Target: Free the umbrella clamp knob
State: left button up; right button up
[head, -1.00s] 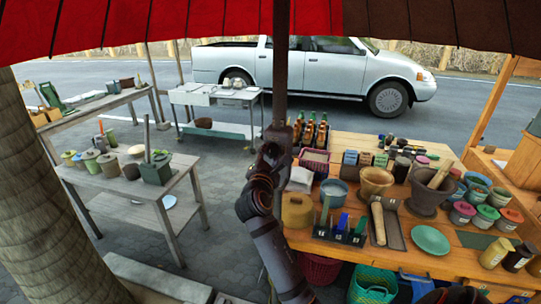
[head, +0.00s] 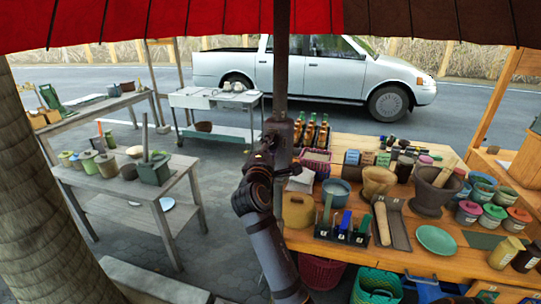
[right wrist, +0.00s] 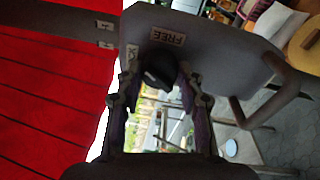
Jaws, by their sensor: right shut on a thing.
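The dark umbrella pole (head: 281,75) stands upright in the middle of the head view, with the clamp (head: 280,130) around it. In the right wrist view the grey clamp plate (right wrist: 215,48) carries a FREE label (right wrist: 168,37) and another small label (right wrist: 131,58), hard to read. The black clamp knob (right wrist: 158,72) sits between the fingers of my right gripper (right wrist: 158,95), which is shut on it. In the head view this gripper (head: 266,150) is at the clamp's left side, partly hidden by its own wrist. My left gripper is not in view.
A crowded wooden table (head: 462,262) stands right of the pole, with bottles (head: 311,133), a mortar (head: 434,190) and jars. A grey table (head: 180,180) is at left. The red canopy (head: 170,18) hangs overhead. Open paving lies left of my arm.

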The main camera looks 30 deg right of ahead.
jog(key=m+b, duration=0.2)
jog(key=m, duration=0.1)
jog(key=m+b, duration=0.3)
jog(key=m+h+b, duration=0.1)
jog(key=m+b, duration=0.1)
jog(key=b, duration=0.1)
jog(key=shift+a+f+m+g, duration=0.1)
jog(key=shift+f+m+g, duration=0.2)
jog(key=shift+f+m, duration=0.1)
jog(key=shift+w+r+m+b, duration=0.1)
jog(key=shift+r+m+b, duration=0.05)
jog(key=shift+m+b, duration=0.65)
jog(key=shift+r+m+b, duration=0.1)
jog(key=shift+m+b, duration=0.45)
jog(key=shift+m, duration=0.35)
jog(key=shift+h, duration=0.4)
jog(key=shift+r, duration=0.1)
jog(key=o, duration=1.2)
jog(key=shift+r, duration=0.1)
notch_tip(320, 180, up, 10)
jog(key=shift+f, duration=0.1)
